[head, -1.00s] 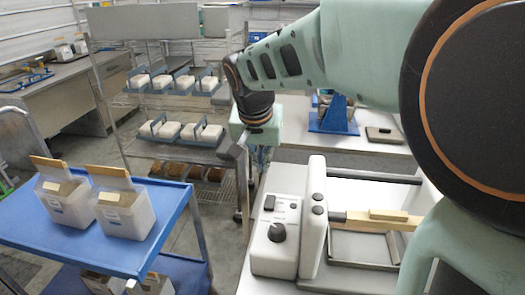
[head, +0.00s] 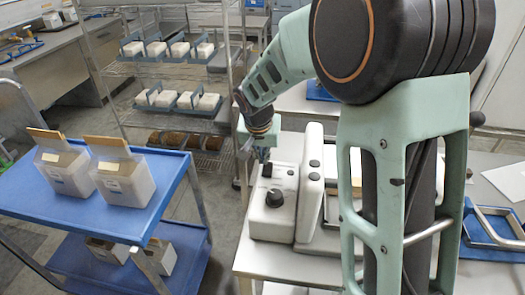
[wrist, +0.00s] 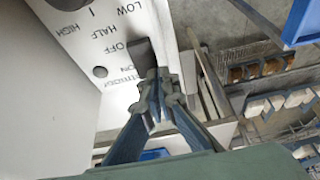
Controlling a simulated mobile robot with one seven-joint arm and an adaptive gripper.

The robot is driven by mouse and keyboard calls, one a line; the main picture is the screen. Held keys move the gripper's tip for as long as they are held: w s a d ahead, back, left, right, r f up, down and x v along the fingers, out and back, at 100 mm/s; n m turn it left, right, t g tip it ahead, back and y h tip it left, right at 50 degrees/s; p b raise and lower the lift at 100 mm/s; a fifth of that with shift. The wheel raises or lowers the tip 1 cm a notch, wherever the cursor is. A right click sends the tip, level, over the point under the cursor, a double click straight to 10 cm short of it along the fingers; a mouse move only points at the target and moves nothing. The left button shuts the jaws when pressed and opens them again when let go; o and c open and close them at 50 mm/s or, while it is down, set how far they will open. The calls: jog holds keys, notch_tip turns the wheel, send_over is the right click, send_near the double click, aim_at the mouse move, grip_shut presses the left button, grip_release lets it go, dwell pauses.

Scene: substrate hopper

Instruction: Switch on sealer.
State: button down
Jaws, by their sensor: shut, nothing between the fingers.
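The sealer (head: 285,222) is a white machine on the table, with a dark round knob (head: 275,198) and a small black switch (head: 267,170) on its control panel. My gripper (head: 263,156) is shut and empty, pointing down at the panel's far end, close to the switch. In the wrist view the closed fingertips (wrist: 158,78) are right beside the dark switch (wrist: 141,56), which lies by the OFF and ON lettering. I cannot tell whether they touch it. The knob (wrist: 68,3) is partly cut off at the top, near LOW, HALF and HIGH.
A blue cart (head: 100,215) with several white boxes stands at the left. A wire rack (head: 185,125) with trays of white blocks is behind. My own arm hides part of the sealer and table at the right.

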aim_at(263, 168)
jog(key=shift+p, duration=0.3)
jog(key=shift+w+g+p, duration=0.2)
jog(key=shift+g+p, duration=0.1)
jog(key=shift+p, duration=0.2)
jog(key=shift+w+d+f+g+p, duration=0.15)
jog(key=shift+g+p, duration=0.25)
jog(key=shift+p, duration=0.65)
jog(key=shift+w+f+b, duration=0.1)
jog(key=shift+f+b, duration=0.25)
jog(key=shift+b, duration=0.1)
jog(key=shift+r, duration=0.1)
jog(key=shift+s, duration=0.3)
jog(key=shift+s+a+r+b, duration=0.2)
jog(key=shift+s+b, duration=0.1)
jog(key=shift+s, duration=0.25)
notch_tip(263, 168, up, 14)
jog(key=p, duration=0.1)
